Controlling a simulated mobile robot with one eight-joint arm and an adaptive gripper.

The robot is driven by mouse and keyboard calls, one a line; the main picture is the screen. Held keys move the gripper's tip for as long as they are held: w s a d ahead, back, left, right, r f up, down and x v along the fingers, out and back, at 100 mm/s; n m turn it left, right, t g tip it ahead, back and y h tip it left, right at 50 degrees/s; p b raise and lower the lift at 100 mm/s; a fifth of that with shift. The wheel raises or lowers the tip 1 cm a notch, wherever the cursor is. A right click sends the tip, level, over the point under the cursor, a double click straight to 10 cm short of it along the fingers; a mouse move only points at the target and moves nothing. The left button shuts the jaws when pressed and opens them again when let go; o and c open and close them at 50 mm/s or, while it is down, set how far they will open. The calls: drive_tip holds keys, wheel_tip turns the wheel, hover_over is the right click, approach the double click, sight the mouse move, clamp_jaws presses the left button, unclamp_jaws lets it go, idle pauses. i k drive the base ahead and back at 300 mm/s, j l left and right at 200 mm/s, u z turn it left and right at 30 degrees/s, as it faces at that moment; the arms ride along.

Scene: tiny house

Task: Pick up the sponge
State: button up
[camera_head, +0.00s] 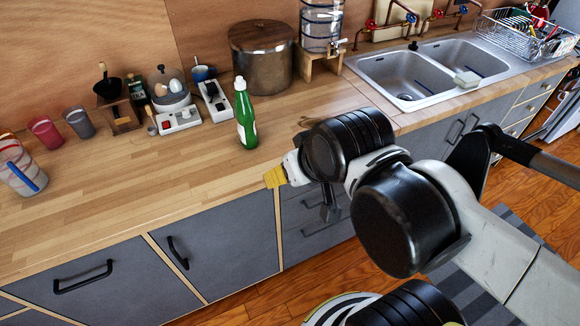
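My gripper (274,178) is near the front edge of the wooden counter, with a yellow tip pointing left. It is well to the left of the pale block. My dark wrist hides much of the gripper. I cannot see a gap between fingers or anything clearly held.
A green bottle (244,117) stands on the counter (170,185) just beyond my gripper. A large metal pot (262,62), egg cooker (169,90) and cups (43,131) stand farther back. A dish rack (520,35) is right of the sink (405,75). The counter's front left is clear.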

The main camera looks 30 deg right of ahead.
sight(466, 80)
drive_tip(key=z, duration=1.9)
